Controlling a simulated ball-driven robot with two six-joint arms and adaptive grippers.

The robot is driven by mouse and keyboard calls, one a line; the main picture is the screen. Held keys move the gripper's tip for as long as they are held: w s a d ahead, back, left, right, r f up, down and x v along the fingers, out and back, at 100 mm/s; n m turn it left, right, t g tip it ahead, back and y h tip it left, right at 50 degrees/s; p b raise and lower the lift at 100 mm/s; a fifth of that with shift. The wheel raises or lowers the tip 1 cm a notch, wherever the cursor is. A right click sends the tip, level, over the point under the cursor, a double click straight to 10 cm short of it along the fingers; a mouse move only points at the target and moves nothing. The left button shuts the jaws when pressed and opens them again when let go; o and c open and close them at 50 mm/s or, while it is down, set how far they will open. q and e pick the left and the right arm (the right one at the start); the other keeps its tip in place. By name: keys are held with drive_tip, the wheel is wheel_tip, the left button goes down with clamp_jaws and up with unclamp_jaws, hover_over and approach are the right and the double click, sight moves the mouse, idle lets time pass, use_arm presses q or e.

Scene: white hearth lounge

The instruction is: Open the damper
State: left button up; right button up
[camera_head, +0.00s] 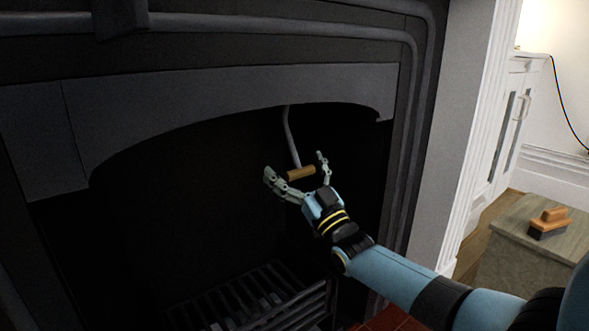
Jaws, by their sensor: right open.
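The damper handle (301,173) is a short wooden crosspiece at the lower end of a thin grey rod (290,135). The rod hangs down from behind the dark arched top of the fireplace opening, so its upper end is hidden. My right gripper (296,170) is open, with one finger on each side of the wooden handle. I cannot tell whether either finger touches it. My right arm reaches in from the lower right. My left gripper is not in view.
A metal grate (265,300) sits low in the dark firebox. The fireplace's dark metal surround (230,95) arches above my gripper. At the right are a white pillar (455,130), a white cabinet (510,130) and a low box (530,250) with a wooden-handled brush (550,222) on it.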

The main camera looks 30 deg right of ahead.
drive_tip(key=v, duration=1.2)
